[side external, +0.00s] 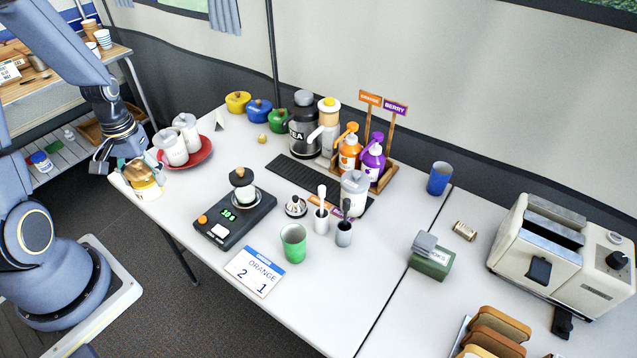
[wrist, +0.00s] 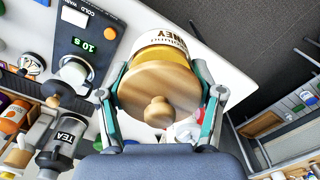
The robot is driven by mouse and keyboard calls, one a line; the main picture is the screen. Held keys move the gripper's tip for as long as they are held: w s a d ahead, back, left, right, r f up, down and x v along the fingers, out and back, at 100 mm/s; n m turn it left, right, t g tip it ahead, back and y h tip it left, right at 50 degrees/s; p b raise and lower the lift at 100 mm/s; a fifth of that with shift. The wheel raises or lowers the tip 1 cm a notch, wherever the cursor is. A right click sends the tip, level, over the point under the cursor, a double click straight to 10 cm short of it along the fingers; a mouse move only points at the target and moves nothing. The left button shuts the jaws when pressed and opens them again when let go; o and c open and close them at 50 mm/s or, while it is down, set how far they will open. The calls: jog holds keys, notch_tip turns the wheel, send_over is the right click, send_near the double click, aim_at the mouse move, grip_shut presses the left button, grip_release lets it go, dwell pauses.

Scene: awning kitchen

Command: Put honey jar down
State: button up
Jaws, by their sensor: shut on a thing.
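The honey jar (side external: 146,190) has a white label, amber contents and a round wooden lid. In the side external view it is at the left edge of the white table. In the wrist view the jar's wooden lid (wrist: 158,95) fills the middle, with part of its "HONEY" label above. My gripper (side external: 135,175) comes from the upper left and is shut on the jar, its fingers on both sides of it in the wrist view (wrist: 160,100). The jar looks upright. I cannot tell whether its base touches the table, as the underside is hidden.
A red plate (side external: 205,160) with white lidded jars (side external: 172,148) stands just right of the honey jar. A black scale (side external: 235,217) reading green digits carries a small jar. The white table (side external: 180,205) is bare between the honey jar and the scale.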

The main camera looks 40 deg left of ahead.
jog(key=w+d+m, duration=0.3)
jog(key=w+d, duration=0.4)
jog(key=d, duration=0.4)
jog(key=w+d+m, duration=0.2)
jog(key=w+d, duration=0.4)
jog(key=d, duration=0.5)
jog(key=s+d+m, duration=0.3)
jog(key=s+d, duration=0.1)
jog(key=d, duration=0.5)
jog(key=s+d+m, duration=0.3)
jog(key=s+d, duration=0.1)
jog(key=d, duration=0.5)
jog(key=s+d+m, duration=0.2)
jog(key=s+d, duration=0.2)
jog(key=d, duration=0.6)
jog(key=shift+m, duration=0.3)
jog(key=w+d+f, duration=0.8)
jog(key=w+f, duration=0.1)
jog(key=shift+w+d+f, duration=0.1)
jog(key=shift+w+d, duration=0.05)
jog(key=shift+w, duration=0.05)
jog(key=shift+w+d+f, duration=0.25)
jog(key=shift+f, duration=0.15)
jog(key=shift+w+d+f, duration=0.15)
jog(key=shift+f, duration=1.55)
jog(key=shift+f, duration=0.2)
